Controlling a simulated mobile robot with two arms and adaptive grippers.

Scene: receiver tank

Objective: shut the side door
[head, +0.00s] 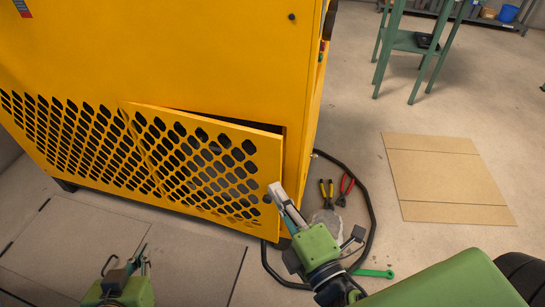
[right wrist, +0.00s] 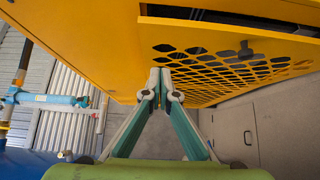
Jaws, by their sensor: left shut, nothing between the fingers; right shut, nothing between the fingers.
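The side door (head: 205,165) is a yellow panel with rows of holes, low on the big yellow cabinet (head: 170,50). It stands slightly ajar, with a dark gap along its top and right edge. My right gripper (head: 276,190) is shut and empty, its fingertips at the door's lower right edge; I cannot tell whether they touch it. In the right wrist view the closed fingers (right wrist: 160,76) point toward the yellow cabinet, with the perforated door (right wrist: 222,68) to their right. My left gripper (head: 126,266) is shut and empty, low in front of the cabinet, apart from the door.
A black hose (head: 372,215) curves on the floor right of the cabinet, around red pliers (head: 345,187), yellow-handled pliers (head: 326,190) and a grey patch. A green wrench (head: 374,273) lies nearby. Cardboard (head: 445,175) lies flat at right. A green stand (head: 418,42) is behind.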

